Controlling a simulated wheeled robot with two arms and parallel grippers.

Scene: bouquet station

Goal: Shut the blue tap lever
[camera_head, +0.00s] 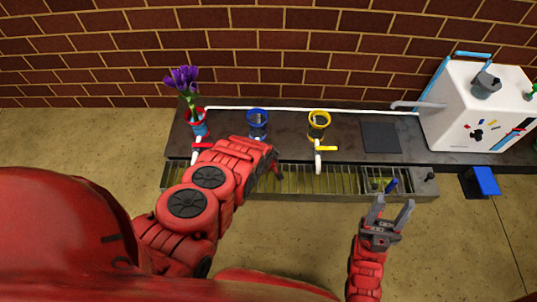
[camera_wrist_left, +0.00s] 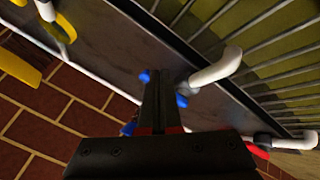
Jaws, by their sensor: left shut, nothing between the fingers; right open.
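The blue tap lever shows in the left wrist view as blue pieces (camera_wrist_left: 182,100) on both sides of my left fingers, at the base of a white spout (camera_wrist_left: 218,69). The fingers hide its middle, so I cannot tell its exact angle or whether they touch it. In the head view my left arm covers this tap. My left gripper (camera_wrist_left: 160,82) is shut and empty, its tips at the lever. In the head view only a dark part of it shows past the forearm. My right gripper (camera_head: 394,204) is open and empty, in front of the trough's right end.
A blue cup (camera_head: 257,124) stands behind the covered tap. The yellow-lever tap (camera_head: 319,152) is to the right, the red-lever tap (camera_head: 199,146) and purple flowers (camera_head: 183,79) to the left. A grated trough (camera_head: 325,182) runs along the front. A white box (camera_head: 478,105) stands right.

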